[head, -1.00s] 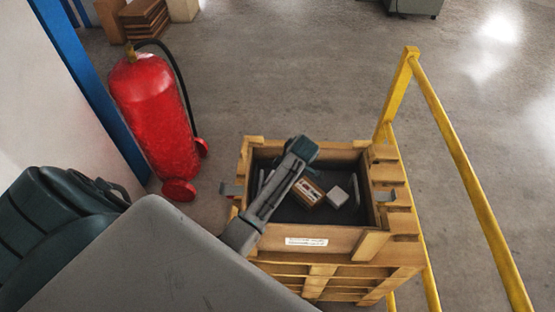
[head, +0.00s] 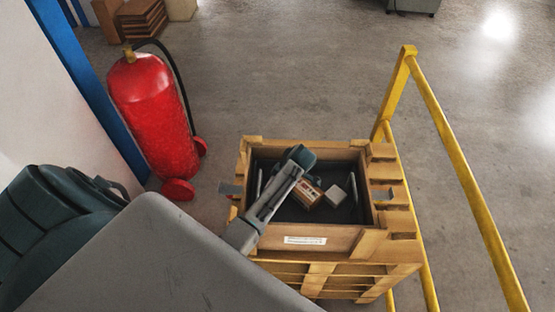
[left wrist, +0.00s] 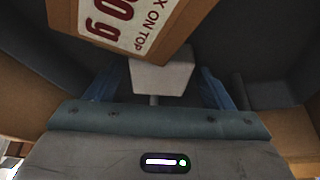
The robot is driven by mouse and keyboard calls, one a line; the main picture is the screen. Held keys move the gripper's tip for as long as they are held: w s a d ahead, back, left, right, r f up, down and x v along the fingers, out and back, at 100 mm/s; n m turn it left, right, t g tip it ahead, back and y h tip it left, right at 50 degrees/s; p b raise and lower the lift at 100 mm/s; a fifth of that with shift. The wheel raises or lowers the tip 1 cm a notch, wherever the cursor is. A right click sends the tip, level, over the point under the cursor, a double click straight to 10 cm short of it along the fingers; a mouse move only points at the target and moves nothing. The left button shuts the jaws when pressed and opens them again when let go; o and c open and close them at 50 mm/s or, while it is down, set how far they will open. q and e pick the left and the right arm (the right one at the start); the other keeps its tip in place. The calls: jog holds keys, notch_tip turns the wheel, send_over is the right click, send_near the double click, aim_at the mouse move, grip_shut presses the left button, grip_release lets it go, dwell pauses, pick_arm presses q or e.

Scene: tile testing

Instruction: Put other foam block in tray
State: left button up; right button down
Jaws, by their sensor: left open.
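A pale grey foam block (head: 334,196) lies inside a wooden crate (head: 290,240), beside a brown labelled box (head: 308,193). In the left wrist view a pale foam block (left wrist: 161,77) sits between the blue fingers of my left gripper (left wrist: 160,92), which is open with gaps on both sides. The brown box (left wrist: 150,25) with red and black print overhangs the block's upper left there. In the head view my left arm reaches into the crate, and its wrist hides the fingers. My right gripper is not in view. I cannot make out a separate tray.
The crate walls stand close around my left gripper. A red fire extinguisher (head: 153,115) stands left of the crate. A yellow railing (head: 455,150) runs along its right side.

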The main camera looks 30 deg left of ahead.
pick_arm(q)
jog(key=shift+r, duration=0.2)
jog(key=shift+w+d+r, duration=0.1)
jog(key=shift+d+r, duration=0.05)
jog(key=shift+r, duration=0.05)
jog(key=b+v, duration=0.3)
jog(key=v, duration=0.8)
jog(key=shift+d+r, duration=0.1)
jog(key=shift+r, duration=0.15)
jog(key=shift+f, duration=0.1)
